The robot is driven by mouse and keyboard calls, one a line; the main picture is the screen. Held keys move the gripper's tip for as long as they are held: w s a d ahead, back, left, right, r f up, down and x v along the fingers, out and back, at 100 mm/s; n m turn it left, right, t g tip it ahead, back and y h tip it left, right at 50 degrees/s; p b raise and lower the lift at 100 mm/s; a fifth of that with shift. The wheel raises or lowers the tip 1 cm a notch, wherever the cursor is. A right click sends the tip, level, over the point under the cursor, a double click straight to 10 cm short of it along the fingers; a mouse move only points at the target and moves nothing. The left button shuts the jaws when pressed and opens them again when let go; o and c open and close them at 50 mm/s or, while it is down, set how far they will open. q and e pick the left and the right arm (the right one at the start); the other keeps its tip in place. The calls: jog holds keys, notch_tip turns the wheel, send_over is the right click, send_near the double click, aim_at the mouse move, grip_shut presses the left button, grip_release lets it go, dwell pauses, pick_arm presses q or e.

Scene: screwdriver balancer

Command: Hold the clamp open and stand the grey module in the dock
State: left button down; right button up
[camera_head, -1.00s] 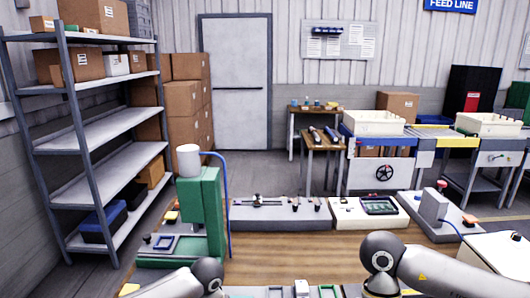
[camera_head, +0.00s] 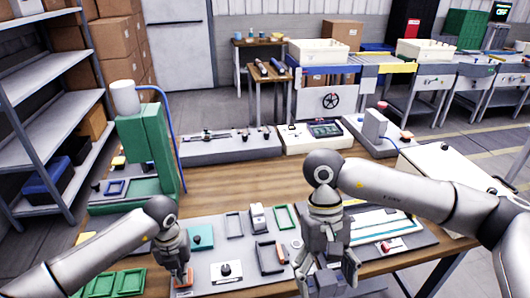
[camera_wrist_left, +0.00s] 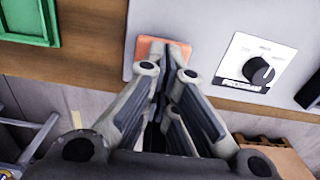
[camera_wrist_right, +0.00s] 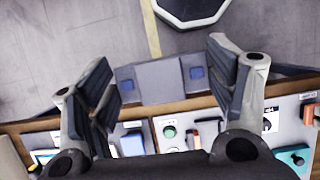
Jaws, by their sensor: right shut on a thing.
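The grey module (camera_wrist_right: 160,80), a block with blue squares, sits between the fingers of my right gripper (camera_wrist_right: 172,82). In the head view my right gripper (camera_head: 326,272) holds it above the front edge of the bench. My left gripper (camera_head: 183,279) points down at an orange pad (camera_head: 183,292) on the grey panel. In the left wrist view its fingers (camera_wrist_left: 165,62) are together over the orange pad (camera_wrist_left: 178,50); whether they press on it is unclear. A dark open frame (camera_head: 268,257) lies between the grippers. I cannot tell for certain which parts are the clamp and dock.
A small upright grey-white block (camera_head: 257,218) stands on the panel near a green frame (camera_head: 285,216). A black knob (camera_head: 225,269) is right of my left gripper. Green trays (camera_head: 118,284) lie at left. A green press (camera_head: 146,150) stands behind.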

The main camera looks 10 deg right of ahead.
pick_arm(q)
jog(key=shift+f, duration=0.1)
pick_arm(e)
jog(key=shift+w+a+f+m+t+y, duration=0.95)
jog(key=shift+w+f+m, duration=0.9)
jog(key=shift+w+m, duration=1.3)
jog(key=shift+w+a+f+m+t+y, duration=0.55)
jog(key=shift+w+a+f+m, duration=1.1)
jog(key=shift+w+m, duration=1.45)
jog(key=shift+w+a+f+m+t+y, duration=0.8)
jog(key=shift+w+f+m, duration=1.3)
jog(key=shift+w+m, duration=1.05)
jog(key=shift+w+f+n, duration=0.2)
jog(key=shift+f, duration=0.5)
jog(key=shift+w+f+n, duration=0.15)
jog(key=shift+f+n, duration=0.05)
jog(key=shift+f, duration=0.45)
jog(key=o, duration=1.1)
jog(key=shift+o, duration=0.2)
